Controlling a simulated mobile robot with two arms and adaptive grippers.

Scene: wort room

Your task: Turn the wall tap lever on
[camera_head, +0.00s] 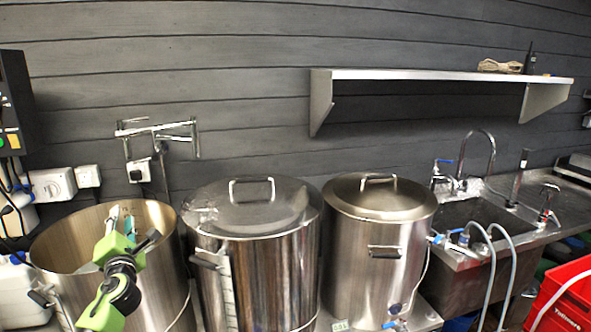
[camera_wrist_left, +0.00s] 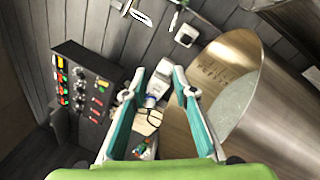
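A chrome tap (camera_head: 460,183) with a tall curved spout and a blue-marked lever (camera_head: 442,162) stands at the back of the sink by the wall. The lever is small, and I cannot tell its setting. My left gripper (camera_head: 121,226) is over the open steel pot at the left, far from this tap. The left wrist view shows its two teal fingers (camera_wrist_left: 158,74) spread apart with nothing held between them. The tap is not in the left wrist view. My right gripper is not in view.
A shelf (camera_head: 430,75) juts out above. A control box (camera_wrist_left: 85,85) is on the left. A red crate (camera_head: 565,300) is at the lower right.

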